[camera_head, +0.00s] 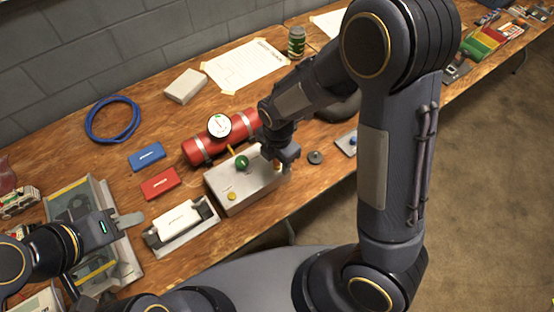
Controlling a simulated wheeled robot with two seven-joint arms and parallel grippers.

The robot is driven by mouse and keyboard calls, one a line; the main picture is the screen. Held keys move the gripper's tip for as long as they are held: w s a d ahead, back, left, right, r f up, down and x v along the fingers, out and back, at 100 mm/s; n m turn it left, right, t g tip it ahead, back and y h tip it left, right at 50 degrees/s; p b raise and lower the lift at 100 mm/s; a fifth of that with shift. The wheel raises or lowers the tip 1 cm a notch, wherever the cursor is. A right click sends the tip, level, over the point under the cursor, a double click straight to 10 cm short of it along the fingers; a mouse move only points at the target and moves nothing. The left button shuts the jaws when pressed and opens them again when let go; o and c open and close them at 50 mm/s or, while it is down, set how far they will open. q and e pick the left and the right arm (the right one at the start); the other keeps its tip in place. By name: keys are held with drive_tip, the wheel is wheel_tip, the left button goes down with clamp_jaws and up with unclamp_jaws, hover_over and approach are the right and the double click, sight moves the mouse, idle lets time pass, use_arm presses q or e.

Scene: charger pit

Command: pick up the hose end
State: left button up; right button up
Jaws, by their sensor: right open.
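A blue hose (88,128) lies in a loose coil on the wooden bench at the back left. I cannot clearly make out a free end on it. My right gripper (284,166) is open, pointing down at the right end of a grey metal box (228,200) with a green knob and a yellow knob. I cannot tell whether it touches the box or what is between its fingers. My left gripper (128,221) is at the lower left, over a grey metal fixture (125,262), far from the blue coil. Its jaw gap is not clear.
A red cylinder (200,150) with a round gauge (219,126) lies behind the metal box. Blue (147,157) and red (160,184) packs and a white pack in a cradle (178,217) lie left of it. My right arm hides part of the bench.

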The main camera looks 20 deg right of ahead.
drive_tip(key=shift+c, duration=0.2)
clamp_jaws()
drive_tip(key=shift+r, duration=0.15)
drive_tip(key=shift+r, duration=0.25)
wheel_tip(320, 180, up, 2)
drive_tip(key=shift+r, duration=0.2)
drive_tip(key=s+d+r, duration=0.2)
drive_tip(key=s+r, duration=0.8)
drive_tip(key=s, duration=0.3)
drive_tip(key=shift+s+d, duration=0.3)
drive_tip(key=shift+s, duration=0.1)
